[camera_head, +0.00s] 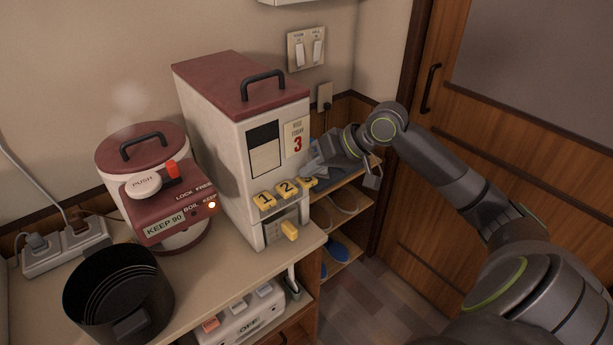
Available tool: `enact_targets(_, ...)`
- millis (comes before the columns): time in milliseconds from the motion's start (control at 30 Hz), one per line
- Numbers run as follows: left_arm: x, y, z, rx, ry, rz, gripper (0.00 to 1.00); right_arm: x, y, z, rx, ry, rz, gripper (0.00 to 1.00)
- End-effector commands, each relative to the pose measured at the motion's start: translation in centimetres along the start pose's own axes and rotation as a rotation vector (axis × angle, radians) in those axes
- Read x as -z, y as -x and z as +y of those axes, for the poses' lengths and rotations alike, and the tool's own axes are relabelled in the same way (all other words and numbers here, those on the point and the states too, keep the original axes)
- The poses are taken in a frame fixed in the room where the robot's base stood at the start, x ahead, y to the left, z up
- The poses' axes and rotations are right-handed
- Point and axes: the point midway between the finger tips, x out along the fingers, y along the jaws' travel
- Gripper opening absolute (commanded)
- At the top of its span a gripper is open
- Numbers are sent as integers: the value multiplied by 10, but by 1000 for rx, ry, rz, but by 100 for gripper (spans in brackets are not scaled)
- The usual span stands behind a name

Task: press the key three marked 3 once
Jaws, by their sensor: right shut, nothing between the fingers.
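A tall cream dispenser (215,140) with a dark red lid stands on the counter. Yellow keys run across the lower part of its front: key 1 (265,201), key 2 (286,188) and a third key (308,183) at the right end. The third key's number is not legible, as my right gripper partly covers it. My right gripper (317,171) is shut and empty, at or just above this third key; I cannot tell whether it touches. A card with a red 3 (297,140) is on the dispenser's front above. My left gripper is not in view.
A red-lidded kettle (148,158) stands left of the dispenser, with a black pot (118,292) in front and a power strip (66,248) beside it. A shelf with slippers (343,202) is at the right. A wooden door (520,150) stands behind my right arm.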

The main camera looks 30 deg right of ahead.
Motion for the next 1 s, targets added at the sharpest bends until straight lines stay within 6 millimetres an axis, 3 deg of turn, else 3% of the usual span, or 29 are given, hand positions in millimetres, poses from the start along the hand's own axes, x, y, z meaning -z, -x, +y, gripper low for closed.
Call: enact_targets(1000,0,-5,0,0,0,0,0,-7,-9,7,-1,-2,-2,0)
